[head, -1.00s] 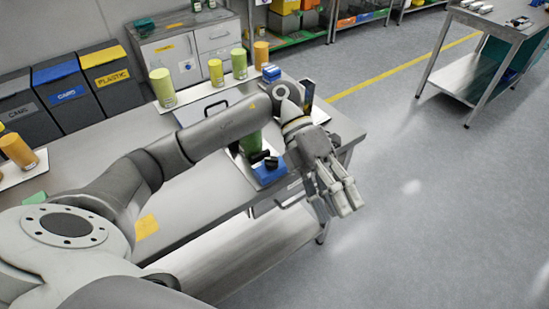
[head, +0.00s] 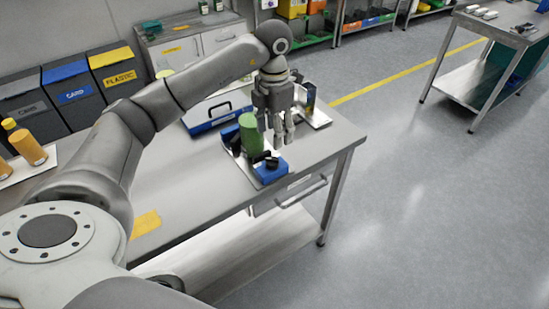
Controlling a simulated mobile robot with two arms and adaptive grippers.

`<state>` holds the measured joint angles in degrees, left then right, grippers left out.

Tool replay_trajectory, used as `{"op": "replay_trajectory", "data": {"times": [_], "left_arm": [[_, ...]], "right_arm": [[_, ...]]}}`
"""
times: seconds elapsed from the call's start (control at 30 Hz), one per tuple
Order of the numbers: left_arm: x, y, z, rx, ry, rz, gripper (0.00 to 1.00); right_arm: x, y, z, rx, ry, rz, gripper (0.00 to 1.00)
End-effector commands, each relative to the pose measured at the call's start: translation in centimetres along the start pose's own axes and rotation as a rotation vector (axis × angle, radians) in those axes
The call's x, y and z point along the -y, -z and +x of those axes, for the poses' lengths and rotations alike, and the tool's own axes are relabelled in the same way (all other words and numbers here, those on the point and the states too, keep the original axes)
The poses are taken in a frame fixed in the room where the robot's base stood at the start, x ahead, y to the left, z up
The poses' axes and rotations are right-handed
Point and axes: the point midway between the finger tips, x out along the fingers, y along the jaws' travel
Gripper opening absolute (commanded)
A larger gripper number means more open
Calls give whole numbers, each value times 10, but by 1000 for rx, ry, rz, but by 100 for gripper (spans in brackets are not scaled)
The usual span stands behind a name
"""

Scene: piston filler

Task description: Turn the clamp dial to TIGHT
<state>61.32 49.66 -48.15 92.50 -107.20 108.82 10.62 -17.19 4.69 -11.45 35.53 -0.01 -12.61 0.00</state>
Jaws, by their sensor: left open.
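A blue clamp block (head: 272,172) sits on a metal plate (head: 236,152) near the table's right edge. A small black dial (head: 271,162) is on top of it; its marking is too small to read. A green cylinder (head: 250,134) stands upright on the plate just behind the block. My left gripper (head: 275,140) is open, fingers pointing down, above and behind the block and to the right of the cylinder. It appears apart from the dial. My right gripper is not in view.
The steel table (head: 190,185) has a clear front area with a yellow note (head: 145,224). A blue-and-white case (head: 218,112) lies behind the plate. A tray with orange bottles (head: 28,148) is at the left. A drawer (head: 290,192) hangs below the table's right side.

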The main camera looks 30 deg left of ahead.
Motion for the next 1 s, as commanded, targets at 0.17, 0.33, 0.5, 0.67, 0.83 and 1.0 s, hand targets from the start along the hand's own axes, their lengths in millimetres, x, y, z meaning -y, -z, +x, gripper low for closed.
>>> {"op": "replay_trajectory", "data": {"times": [0.17,0.33,0.5,0.67,0.83,1.0], "left_arm": [[-6,1,1,-3,-21,-5,54],[-6,1,14,-4,-19,-6,54],[-6,1,34,-4,-17,-5,54],[-6,2,53,-4,-18,-4,54],[-6,1,74,-3,-17,-5,54],[-7,1,92,-3,-17,-6,54]], "right_arm": [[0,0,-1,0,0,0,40],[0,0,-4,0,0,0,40],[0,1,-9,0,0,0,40],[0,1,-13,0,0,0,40],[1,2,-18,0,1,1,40],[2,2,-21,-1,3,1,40]]}}
